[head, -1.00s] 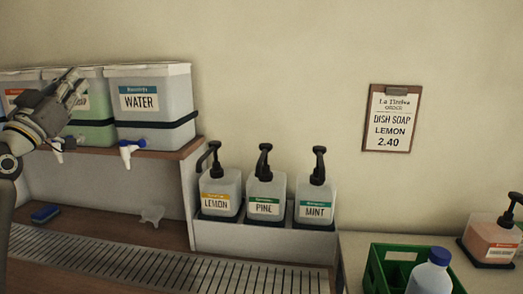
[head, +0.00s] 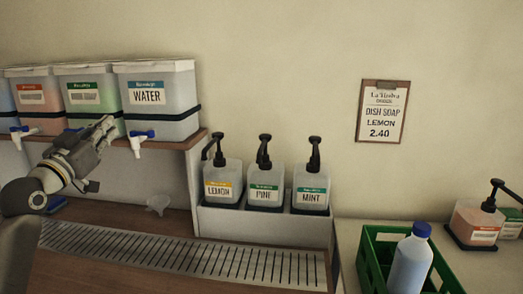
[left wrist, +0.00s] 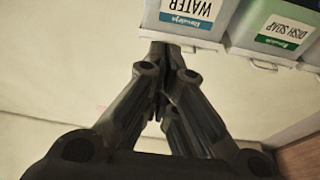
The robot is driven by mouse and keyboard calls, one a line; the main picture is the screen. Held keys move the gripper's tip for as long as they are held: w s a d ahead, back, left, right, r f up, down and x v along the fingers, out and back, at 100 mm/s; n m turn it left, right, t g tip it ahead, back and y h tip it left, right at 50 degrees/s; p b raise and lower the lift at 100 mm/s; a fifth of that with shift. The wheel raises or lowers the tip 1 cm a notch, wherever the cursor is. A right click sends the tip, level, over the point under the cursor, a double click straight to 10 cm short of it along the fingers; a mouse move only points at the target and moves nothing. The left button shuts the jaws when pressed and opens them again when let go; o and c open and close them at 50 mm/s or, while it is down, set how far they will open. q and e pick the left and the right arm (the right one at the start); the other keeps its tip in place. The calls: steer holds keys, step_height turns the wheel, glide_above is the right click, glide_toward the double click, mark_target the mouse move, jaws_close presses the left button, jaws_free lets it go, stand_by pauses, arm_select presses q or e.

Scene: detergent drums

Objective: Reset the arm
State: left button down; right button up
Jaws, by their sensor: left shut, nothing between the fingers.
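My left gripper (head: 104,130) is shut and empty in the head view, at the left, in front of the shelf of drums. It also shows in the left wrist view (left wrist: 165,50), its fingers together and pointing toward the drums. The WATER drum (head: 160,115) with a blue-handled tap stands on the shelf just right of the gripper in the head view. A green drum (head: 85,95) and a reddish drum (head: 35,112) stand left of it. My right gripper is in neither view.
LEMON (head: 222,180), PINE (head: 265,185) and MINT (head: 311,188) pump bottles stand in a rack. A green crate (head: 375,270) holds a blue-capped bottle (head: 412,262). A slotted drain grate (head: 180,252) lies in front. A clipboard (head: 384,110) reading DISH SOAP LEMON 2.40 hangs on the wall.

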arm_select(q)
steer(key=s+d+f+g, duration=0.3)
steer(key=s+d+f, duration=0.1)
steer(key=f, duration=0.8)
steer(key=s+d+f+m+g+y, duration=0.1)
steer(key=s+d+f+g, duration=0.25)
steer(key=f, duration=0.85)
steer(key=s+d+f+g, duration=0.2)
steer(key=s+d+f, duration=0.25)
steer(key=f, duration=0.75)
steer(key=s+d+f+n+g+y, duration=0.15)
steer(key=s+f+g, duration=0.25)
steer(key=s+f, duration=0.75)
steer(key=s+d+f+g+y, duration=0.15)
steer(key=s+f+g, duration=0.3)
steer(key=s, duration=1.45)
step_height(320, 180, down, 22)
steer(key=g+p, duration=0.1)
steer(key=p, duration=0.2)
steer(key=s+a+f+g+p, duration=0.1)
steer(key=s+a+f+p, duration=0.1)
steer(key=s+f, duration=1.2)
steer(key=s, duration=0.3)
steer(key=shift+s+a+f+g, duration=0.25)
steer(key=shift+a+f+g, duration=0.05)
steer(key=shift+a+f, duration=0.1)
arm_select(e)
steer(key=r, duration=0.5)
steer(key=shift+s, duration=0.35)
